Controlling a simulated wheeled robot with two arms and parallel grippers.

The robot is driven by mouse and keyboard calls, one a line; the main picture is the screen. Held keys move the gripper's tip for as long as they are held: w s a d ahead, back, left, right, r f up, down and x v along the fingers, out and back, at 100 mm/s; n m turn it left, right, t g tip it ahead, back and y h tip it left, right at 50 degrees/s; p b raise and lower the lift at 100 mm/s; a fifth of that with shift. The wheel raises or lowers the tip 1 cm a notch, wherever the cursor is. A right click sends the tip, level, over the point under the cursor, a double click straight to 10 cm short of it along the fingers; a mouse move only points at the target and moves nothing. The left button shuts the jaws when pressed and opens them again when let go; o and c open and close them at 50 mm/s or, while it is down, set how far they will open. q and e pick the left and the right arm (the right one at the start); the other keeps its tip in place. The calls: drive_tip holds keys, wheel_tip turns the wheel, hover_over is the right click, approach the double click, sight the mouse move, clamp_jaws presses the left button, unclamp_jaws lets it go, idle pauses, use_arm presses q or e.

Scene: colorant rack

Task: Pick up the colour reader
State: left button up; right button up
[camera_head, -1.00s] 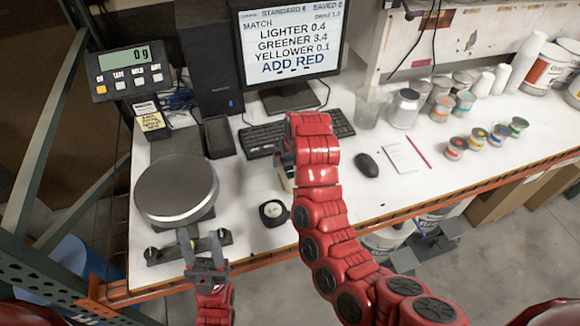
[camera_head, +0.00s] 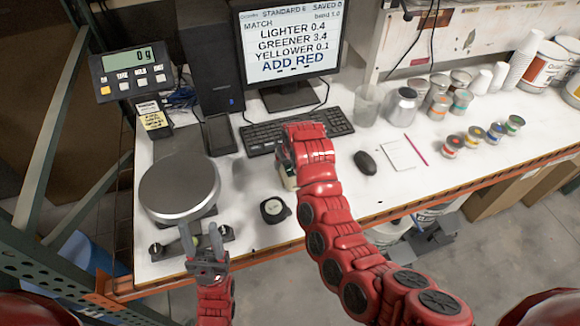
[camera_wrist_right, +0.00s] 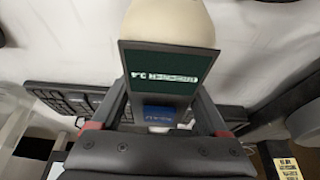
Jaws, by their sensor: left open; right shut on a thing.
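The colour reader (camera_wrist_right: 166,88) shows in the right wrist view as a pale rounded device with a dark green screen and a blue patch below it. My right gripper (camera_wrist_right: 160,112) is shut on it, one finger along each side. In the head view only a small pale part of the reader (camera_head: 289,178) shows; my red right wrist hides the rest, just in front of the keyboard. I cannot tell whether it touches the table. My left gripper (camera_head: 201,236) is open and empty at the table's front edge, before the scale.
A round scale (camera_head: 179,187) stands at the left, with a black round dial-like object (camera_head: 273,210) right of it.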

clamp_jaws()
